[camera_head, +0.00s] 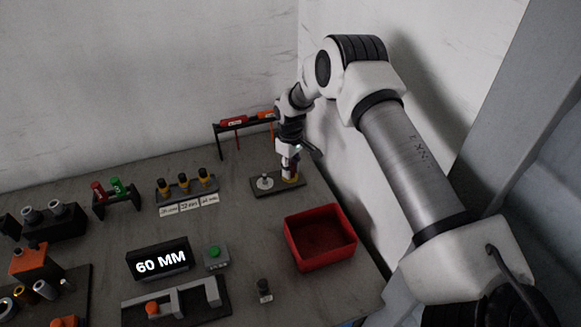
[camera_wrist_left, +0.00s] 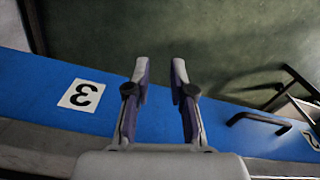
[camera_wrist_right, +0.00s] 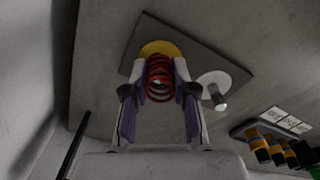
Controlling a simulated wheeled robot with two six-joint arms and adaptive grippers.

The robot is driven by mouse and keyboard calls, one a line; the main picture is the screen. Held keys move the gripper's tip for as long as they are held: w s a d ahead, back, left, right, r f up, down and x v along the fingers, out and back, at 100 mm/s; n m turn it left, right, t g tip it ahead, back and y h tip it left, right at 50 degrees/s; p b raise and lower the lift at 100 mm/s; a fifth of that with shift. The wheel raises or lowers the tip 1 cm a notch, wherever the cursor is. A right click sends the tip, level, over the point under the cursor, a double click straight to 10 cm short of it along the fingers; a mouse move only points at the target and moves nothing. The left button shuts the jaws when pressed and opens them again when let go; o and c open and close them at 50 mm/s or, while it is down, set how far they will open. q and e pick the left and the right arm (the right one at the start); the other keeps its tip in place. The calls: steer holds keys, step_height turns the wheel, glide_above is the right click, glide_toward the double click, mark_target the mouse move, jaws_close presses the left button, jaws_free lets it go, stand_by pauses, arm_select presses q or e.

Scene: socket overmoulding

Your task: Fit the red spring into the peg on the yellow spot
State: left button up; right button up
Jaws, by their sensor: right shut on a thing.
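The red spring (camera_wrist_right: 159,78) is between the fingertips of my right gripper (camera_wrist_right: 160,88), which is shut on it. In the right wrist view the spring stands in front of the yellow spot (camera_wrist_right: 161,47) on a dark base plate (camera_wrist_right: 133,62). In the head view my right gripper (camera_head: 290,165) is low over the yellow spot (camera_head: 291,180) at the plate's right end. The peg on the yellow spot is hidden by the spring, so I cannot tell whether the spring is around it. My left gripper (camera_wrist_left: 160,85) is open and empty, seen only in the left wrist view.
A white spot with a metal peg (camera_head: 265,182) is just left of the yellow one. A red bin (camera_head: 320,237) stands in front. A rack with red and orange tools (camera_head: 247,121) is behind. A "60 MM" display (camera_head: 161,259) and a green button (camera_head: 215,252) lie front left.

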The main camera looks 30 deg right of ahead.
steer(key=o, duration=1.1)
steer(key=shift+c, duration=0.2)
step_height(320, 180, up, 12)
